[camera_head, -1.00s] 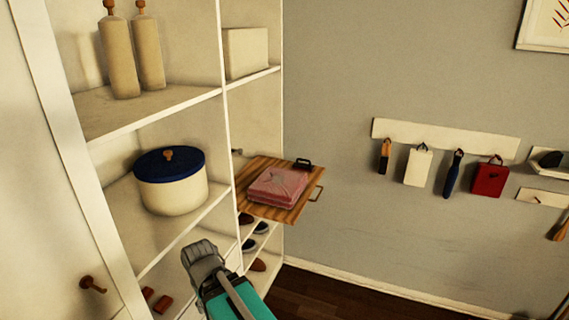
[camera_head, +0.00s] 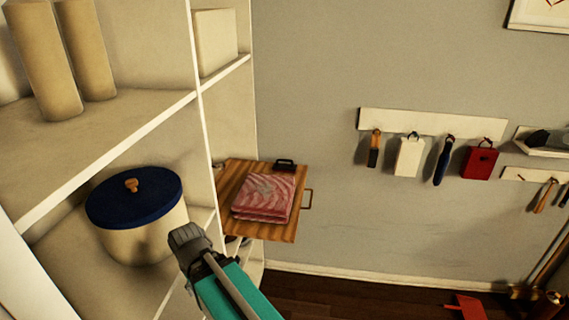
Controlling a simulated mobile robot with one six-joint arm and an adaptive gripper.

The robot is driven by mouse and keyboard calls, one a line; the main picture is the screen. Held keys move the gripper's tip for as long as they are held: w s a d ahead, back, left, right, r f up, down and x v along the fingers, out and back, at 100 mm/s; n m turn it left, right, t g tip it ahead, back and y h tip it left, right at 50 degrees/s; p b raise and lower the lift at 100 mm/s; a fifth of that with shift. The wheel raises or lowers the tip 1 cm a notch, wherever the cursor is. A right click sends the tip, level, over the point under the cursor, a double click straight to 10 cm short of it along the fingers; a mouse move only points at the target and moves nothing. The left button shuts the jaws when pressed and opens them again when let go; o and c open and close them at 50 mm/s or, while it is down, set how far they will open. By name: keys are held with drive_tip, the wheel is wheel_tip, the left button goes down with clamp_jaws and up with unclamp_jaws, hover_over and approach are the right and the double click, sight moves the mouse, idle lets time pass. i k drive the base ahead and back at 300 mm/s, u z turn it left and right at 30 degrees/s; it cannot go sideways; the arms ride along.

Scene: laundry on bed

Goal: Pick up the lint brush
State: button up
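I cannot tell for certain which thing is the lint brush. Several small items hang from a white hook rail (camera_head: 430,124) on the grey wall: a narrow orange-and-dark item (camera_head: 374,152), a white block-like one (camera_head: 409,158), a long blue one (camera_head: 442,164) and a red one (camera_head: 480,162). A dark object (camera_head: 545,138) lies on a small wall shelf at the right. My gripper (camera_head: 186,238) shows from behind at lower left, in front of the shelving and far from the rail. Its fingertips are not clear, and nothing shows in it.
A wooden pull-out board (camera_head: 232,184) with folded pink cloth (camera_head: 266,196) and a small dark item (camera_head: 284,165) juts from the shelving. A blue-lidded pot (camera_head: 136,200) stands close to my gripper. A red dustpan-like thing (camera_head: 466,307) lies on the floor at lower right.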

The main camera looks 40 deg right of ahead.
sight(290, 168)
drive_tip(key=z, duration=0.3)
drive_tip(key=i, duration=0.6)
drive_tip(key=z, duration=0.85)
drive_tip(key=i, duration=0.6)
drive_tip(key=z, duration=0.4)
drive_tip(key=k, duration=0.85)
drive_tip(key=z, duration=0.1)
drive_tip(key=i, duration=0.3)
drive_tip(key=z, duration=0.05)
